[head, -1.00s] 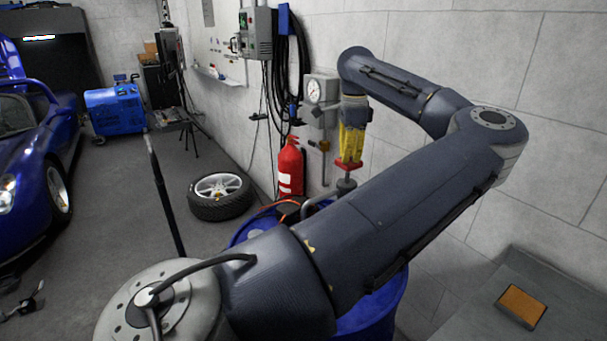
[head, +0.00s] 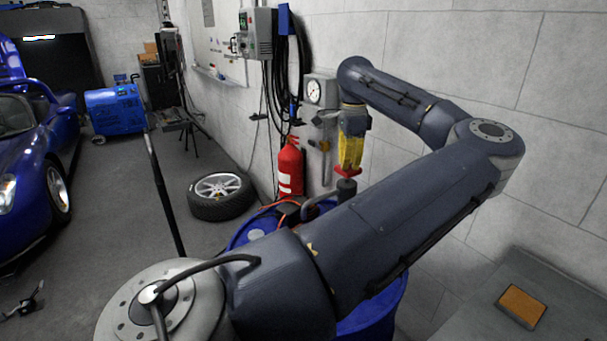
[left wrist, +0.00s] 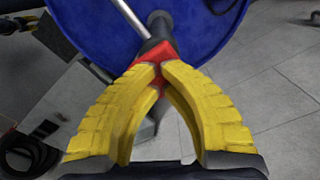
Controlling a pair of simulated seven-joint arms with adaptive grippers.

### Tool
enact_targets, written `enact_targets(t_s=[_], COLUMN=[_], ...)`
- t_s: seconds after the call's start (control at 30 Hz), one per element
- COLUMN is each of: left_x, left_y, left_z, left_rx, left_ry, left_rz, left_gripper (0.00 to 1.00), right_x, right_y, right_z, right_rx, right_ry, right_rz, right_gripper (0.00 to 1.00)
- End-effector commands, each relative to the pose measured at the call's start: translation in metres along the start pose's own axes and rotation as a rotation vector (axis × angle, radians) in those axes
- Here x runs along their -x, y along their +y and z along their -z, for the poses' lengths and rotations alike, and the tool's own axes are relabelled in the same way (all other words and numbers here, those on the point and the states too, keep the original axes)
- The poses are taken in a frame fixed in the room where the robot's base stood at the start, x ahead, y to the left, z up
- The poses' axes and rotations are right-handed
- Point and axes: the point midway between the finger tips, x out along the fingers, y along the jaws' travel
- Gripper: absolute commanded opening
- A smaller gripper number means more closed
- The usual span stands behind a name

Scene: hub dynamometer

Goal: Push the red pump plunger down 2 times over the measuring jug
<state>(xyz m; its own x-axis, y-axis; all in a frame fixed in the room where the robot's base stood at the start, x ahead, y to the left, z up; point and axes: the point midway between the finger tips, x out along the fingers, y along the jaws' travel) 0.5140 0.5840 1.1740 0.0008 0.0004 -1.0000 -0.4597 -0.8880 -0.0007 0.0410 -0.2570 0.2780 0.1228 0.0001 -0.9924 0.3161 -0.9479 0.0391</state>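The red pump plunger (head: 347,172) shows in the head view on a dark pump body (head: 346,190) above the blue drum (head: 252,226). My left gripper (head: 349,165) points down onto it with yellow fingers. In the left wrist view, the two fingertips of the left gripper (left wrist: 160,74) come together right over the red plunger (left wrist: 155,54), and red shows around them. The fingers look shut, with the tips on top of the plunger rather than around it. I cannot make out the measuring jug; my left arm covers much of the drum. My right gripper is not in view.
A red fire extinguisher (head: 290,168) stands at the wall behind the drum, near a gauge (head: 315,92). A loose wheel (head: 220,196) lies on the floor to the left. A grey surface with an orange-brown pad (head: 522,306) is at lower right.

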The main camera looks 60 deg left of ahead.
Motion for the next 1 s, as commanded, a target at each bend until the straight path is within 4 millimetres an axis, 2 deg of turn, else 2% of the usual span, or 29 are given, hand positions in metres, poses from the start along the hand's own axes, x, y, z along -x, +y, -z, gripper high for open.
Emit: enact_targets(t_s=[1.0], left_x=[-0.013], left_y=[0.000], left_z=[0.000], left_rx=[0.000], left_ry=[-0.002], left_rz=[-0.003], left_gripper=[0.00], right_x=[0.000], right_y=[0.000], right_z=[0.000], right_rx=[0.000], right_ry=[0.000], right_rz=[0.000], right_gripper=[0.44])
